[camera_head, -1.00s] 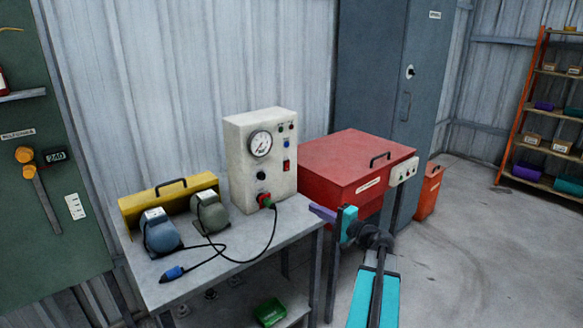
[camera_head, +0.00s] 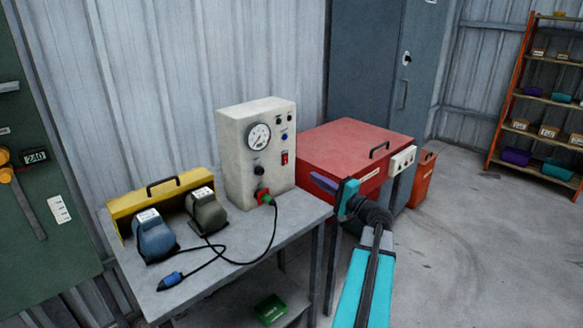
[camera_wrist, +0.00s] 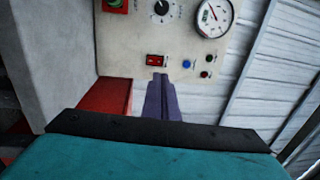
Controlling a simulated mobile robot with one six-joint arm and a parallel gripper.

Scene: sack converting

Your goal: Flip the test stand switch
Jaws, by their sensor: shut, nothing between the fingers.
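The test stand (camera_head: 238,165) is a pale grey box on the bench, with a round gauge, knobs and small lamps on its front. Its red switch (camera_head: 285,158) is on the right of that front. It also shows in the wrist view (camera_wrist: 156,60), where the picture is turned over. My gripper (camera_head: 314,177) has purple fingers that are shut and empty. It is right of the stand with a gap to the switch. In the wrist view the fingertips (camera_wrist: 159,77) point at the panel, just below the switch in the picture. I cannot tell which way the switch is set.
A red lidded box (camera_head: 340,145) stands close behind my gripper. On the bench (camera_head: 225,240) are a blue motor (camera_head: 155,240), a green-grey motor (camera_head: 205,215), a yellow case (camera_head: 170,190) and a black cable with a blue plug (camera_head: 169,281). Open floor lies at right.

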